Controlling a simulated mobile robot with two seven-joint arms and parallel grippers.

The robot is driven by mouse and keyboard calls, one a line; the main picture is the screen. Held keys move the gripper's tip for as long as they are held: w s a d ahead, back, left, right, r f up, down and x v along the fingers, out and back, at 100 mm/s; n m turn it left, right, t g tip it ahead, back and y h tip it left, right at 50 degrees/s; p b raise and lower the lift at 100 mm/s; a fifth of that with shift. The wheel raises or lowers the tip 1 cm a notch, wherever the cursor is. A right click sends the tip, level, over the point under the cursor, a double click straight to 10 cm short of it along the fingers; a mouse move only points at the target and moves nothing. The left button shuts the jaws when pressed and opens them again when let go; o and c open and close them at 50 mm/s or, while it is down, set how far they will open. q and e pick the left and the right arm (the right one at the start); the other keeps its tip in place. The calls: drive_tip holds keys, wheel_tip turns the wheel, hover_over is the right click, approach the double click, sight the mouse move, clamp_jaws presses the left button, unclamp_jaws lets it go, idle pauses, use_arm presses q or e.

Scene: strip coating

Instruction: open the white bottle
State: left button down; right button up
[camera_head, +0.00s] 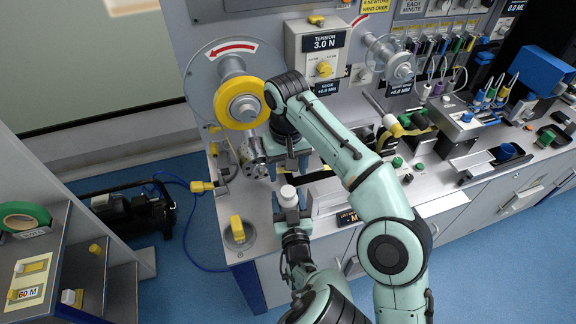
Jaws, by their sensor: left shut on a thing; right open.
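The white bottle (288,193) stands upright near the front edge of the grey workbench, with its white top showing. My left gripper (291,208) comes from below and is shut on the bottle, with its fingers on either side. The fingers hide most of the bottle's lower body. My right gripper (289,168) points down just above the bottle's top. It is open and empty, its fingers apart. Whether its fingertips reach down beside the top is hard to tell.
A yellow-rimmed reel (241,102) and a tension box (318,54) are on the panel behind my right gripper. A yellow block in a round holder (238,229) sits left of the bottle.

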sight(288, 191)
drive_tip(key=m, duration=1.2)
drive_tip(key=shift+m, duration=0.4)
drive_tip(key=shift+d+f, duration=0.1)
drive_tip(key=shift+f, duration=3.85)
